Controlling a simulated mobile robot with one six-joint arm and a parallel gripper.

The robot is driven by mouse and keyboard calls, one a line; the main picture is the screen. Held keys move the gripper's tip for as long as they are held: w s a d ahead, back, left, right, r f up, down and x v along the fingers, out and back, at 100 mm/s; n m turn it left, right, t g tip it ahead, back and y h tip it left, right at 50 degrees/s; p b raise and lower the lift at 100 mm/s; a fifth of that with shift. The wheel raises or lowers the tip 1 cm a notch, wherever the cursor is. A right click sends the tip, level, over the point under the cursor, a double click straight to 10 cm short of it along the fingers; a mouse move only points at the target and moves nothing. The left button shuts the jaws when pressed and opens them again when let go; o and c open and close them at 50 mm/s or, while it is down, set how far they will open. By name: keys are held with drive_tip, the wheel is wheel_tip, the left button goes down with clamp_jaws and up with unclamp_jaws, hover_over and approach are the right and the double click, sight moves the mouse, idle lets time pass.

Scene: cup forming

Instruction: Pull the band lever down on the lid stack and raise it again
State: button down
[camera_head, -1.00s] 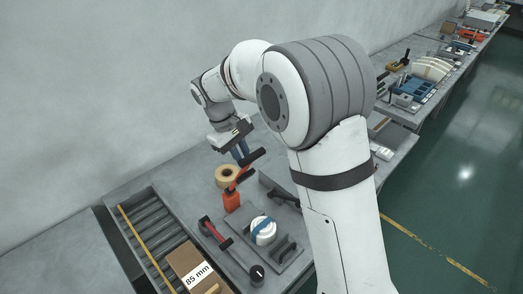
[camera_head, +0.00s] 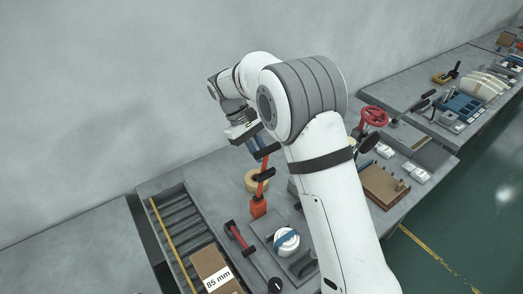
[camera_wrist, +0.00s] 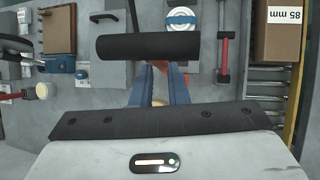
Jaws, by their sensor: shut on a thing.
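The band lever (camera_head: 263,187) has an orange post and arm with black bars; it stands nearly upright behind the lid stack. The lid stack (camera_head: 287,241) is a white round piece with a blue band, on a grey plate; it also shows at the top of the wrist view (camera_wrist: 181,18). My gripper (camera_head: 263,152) is shut on the lever's black handle, its blue fingers at the upper end of the lever. In the wrist view the black handle (camera_wrist: 148,47) lies across the blue fingertips, hiding part of the grip.
A tan ring (camera_head: 251,182) stands close behind the lever. A red wheel (camera_head: 374,116) is at the right.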

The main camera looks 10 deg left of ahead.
drive_tip(key=shift+f, duration=0.3)
drive_tip(key=c, duration=1.8)
unclamp_jaws()
drive_tip(key=shift+o, duration=1.3)
drive_tip(key=shift+w, duration=0.25)
drive_tip(key=shift+o, duration=0.7)
drive_tip(key=shift+s, duration=0.1)
drive_tip(key=shift+r, duration=0.15)
drive_tip(key=shift+a, duration=0.1)
drive_tip(key=b+v, duration=0.1)
drive_tip(key=v, duration=0.6)
drive_tip(key=shift+r+b, duration=0.35)
